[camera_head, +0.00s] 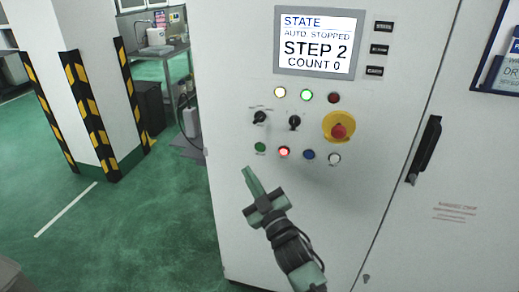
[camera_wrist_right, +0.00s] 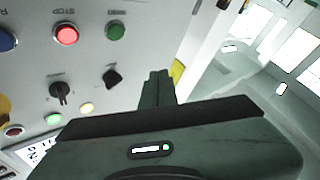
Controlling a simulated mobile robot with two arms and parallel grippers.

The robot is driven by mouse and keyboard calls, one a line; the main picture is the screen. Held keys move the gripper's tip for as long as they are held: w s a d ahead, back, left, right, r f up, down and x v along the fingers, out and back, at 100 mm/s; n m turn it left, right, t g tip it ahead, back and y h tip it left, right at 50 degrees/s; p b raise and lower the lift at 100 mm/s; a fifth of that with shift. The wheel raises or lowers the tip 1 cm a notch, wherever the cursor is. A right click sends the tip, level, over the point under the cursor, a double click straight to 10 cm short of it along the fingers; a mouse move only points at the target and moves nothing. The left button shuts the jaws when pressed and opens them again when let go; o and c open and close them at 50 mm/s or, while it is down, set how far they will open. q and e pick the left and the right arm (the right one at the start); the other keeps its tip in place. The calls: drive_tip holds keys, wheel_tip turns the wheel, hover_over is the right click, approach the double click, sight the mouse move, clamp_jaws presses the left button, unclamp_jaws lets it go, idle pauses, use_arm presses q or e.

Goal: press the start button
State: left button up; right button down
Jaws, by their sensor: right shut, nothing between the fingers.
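The green button (camera_head: 260,147) is at the left end of the lower button row on the white cabinet front (camera_head: 230,100). It also shows in the right wrist view (camera_wrist_right: 115,32), beside the lit red button (camera_wrist_right: 65,34). Its label is too small to read surely. My right gripper (camera_head: 250,178) is shut and empty, with its fingertips just below and slightly left of the green button in the head view. The fingers (camera_wrist_right: 157,88) look apart from the button in the wrist view. My left gripper is not in view.
The screen (camera_head: 318,42) reads STATE, AUTO. STOPPED, STEP 2, COUNT 0. Two black selector knobs (camera_head: 294,122) sit above the row. A red emergency button (camera_head: 339,131) on yellow is at right. A striped pillar (camera_head: 85,100) stands left, with open green floor before it.

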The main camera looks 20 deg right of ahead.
sight(260, 147)
drive_tip(key=shift+w, duration=0.1)
drive_tip(key=shift+w+d+b, duration=0.45)
drive_tip(key=shift+w+d, duration=0.35)
drive_tip(key=shift+w, duration=0.4)
drive_tip(key=shift+w+d+b, duration=0.4)
drive_tip(key=shift+w+d, duration=0.45)
drive_tip(key=shift+w, duration=0.3)
drive_tip(key=shift+w+d+b, duration=0.45)
drive_tip(key=shift+w+d, duration=0.35)
drive_tip(key=shift+w, duration=0.4)
drive_tip(key=shift+w+d, duration=0.25)
drive_tip(key=shift+w, duration=0.1)
drive_tip(key=shift+w+d+b, duration=0.25)
drive_tip(key=shift+w+b, duration=0.05)
drive_tip(key=shift+w, duration=0.05)
drive_tip(key=shift+s+a, duration=0.1)
idle(0.4)
drive_tip(key=shift+s+a+p, duration=0.35)
drive_tip(key=shift+s+a, duration=0.05)
drive_tip(key=shift+s, duration=0.2)
